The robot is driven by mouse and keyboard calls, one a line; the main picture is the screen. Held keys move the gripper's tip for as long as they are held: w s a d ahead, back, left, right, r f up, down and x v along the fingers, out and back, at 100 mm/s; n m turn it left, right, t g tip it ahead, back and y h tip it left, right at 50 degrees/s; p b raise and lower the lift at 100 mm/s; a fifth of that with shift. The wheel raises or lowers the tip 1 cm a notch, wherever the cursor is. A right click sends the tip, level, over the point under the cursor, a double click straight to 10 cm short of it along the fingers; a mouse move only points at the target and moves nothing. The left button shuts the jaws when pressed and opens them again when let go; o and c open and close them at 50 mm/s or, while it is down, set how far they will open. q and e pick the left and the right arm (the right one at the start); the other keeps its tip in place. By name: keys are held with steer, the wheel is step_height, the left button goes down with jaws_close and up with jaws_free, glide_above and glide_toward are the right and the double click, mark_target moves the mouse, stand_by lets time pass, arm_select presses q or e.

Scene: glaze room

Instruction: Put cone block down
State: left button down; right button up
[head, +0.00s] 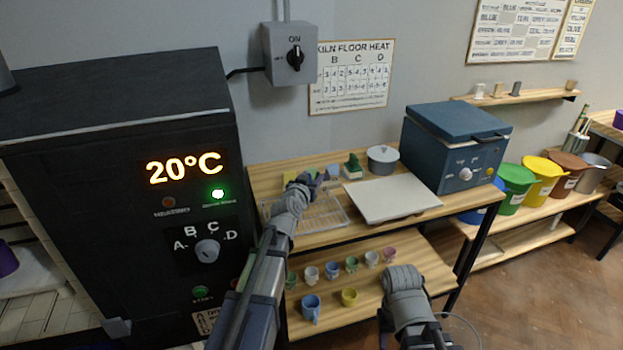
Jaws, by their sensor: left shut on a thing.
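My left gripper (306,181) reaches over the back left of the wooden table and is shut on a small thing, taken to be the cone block. The block is mostly hidden by the gripper and too small to make out; whether it touches the table or the rack cannot be told. A wire rack (325,215) lies just in front of and below the gripper. My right gripper (403,280) is low at the front, before the lower shelf; its fingers cannot be made out.
A small green item (353,166), a round grey pot (382,159) and a pale board (391,198) stand right of the gripper. A blue box with dials (455,150) is farther right. The black kiln (120,200) stands close left. Several cups (311,305) fill the lower shelf.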

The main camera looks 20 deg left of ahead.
arm_select(q)
steer(key=shift+r+p, duration=1.15)
steer(key=shift+r, duration=0.15)
steer(key=shift+f, duration=0.15)
arm_select(e)
step_height(320, 180, up, 2)
steer(key=shift+r, duration=0.15)
